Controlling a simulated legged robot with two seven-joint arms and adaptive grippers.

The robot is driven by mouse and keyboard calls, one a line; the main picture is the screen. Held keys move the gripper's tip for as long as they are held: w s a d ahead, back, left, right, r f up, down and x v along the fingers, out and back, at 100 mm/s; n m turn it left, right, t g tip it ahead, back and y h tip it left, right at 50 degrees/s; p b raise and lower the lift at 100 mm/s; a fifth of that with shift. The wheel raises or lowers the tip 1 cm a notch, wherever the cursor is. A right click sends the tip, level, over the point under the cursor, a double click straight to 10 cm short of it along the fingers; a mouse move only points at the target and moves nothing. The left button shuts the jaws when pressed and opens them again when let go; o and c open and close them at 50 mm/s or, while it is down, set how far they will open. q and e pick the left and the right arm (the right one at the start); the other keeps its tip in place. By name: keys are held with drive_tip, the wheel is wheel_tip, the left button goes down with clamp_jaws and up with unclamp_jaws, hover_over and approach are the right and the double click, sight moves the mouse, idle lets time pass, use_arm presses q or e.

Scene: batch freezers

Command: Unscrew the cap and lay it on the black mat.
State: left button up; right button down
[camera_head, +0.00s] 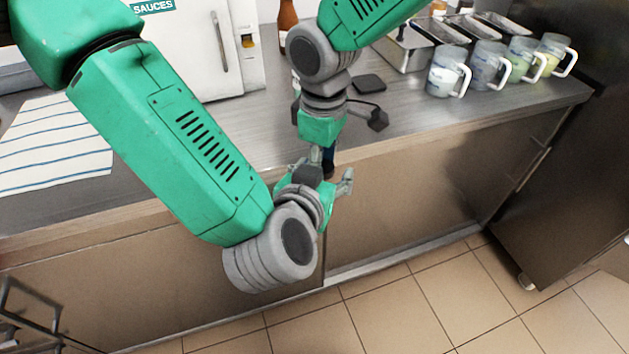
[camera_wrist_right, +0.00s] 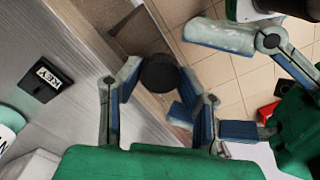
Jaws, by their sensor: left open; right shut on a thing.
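My right gripper (camera_wrist_right: 158,78) is shut on a dark round-ended thing (camera_wrist_right: 160,72), held over the counter's front edge. I cannot tell whether its dark end is the cap or the container. In the head view the right gripper (camera_head: 318,156) is largely hidden behind my left one. My left gripper (camera_head: 322,174) is open, close to the held thing; its spread fingers also show in the right wrist view (camera_wrist_right: 184,72). A black square mat (camera_head: 369,83) lies bare on the counter behind the right gripper. In the wrist view a black square (camera_wrist_right: 45,80) carries a "KEY" label.
The steel counter (camera_head: 420,110) runs across the view. Several mugs (camera_head: 488,65) and metal pans (camera_head: 405,48) stand at the right. A striped cloth (camera_head: 55,145) lies at the left. A white "SAUCES" cabinet (camera_head: 195,45) and a brown bottle (camera_head: 287,20) stand at the back.

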use_arm(q)
drive_tip(key=shift+x, duration=0.95)
drive_tip(key=c, duration=1.2)
drive_tip(key=shift+d, duration=0.1)
use_arm(e)
drive_tip(key=c, duration=1)
unclamp_jaws()
drive_tip(key=shift+a, duration=0.1)
drive_tip(key=shift+r, duration=0.1)
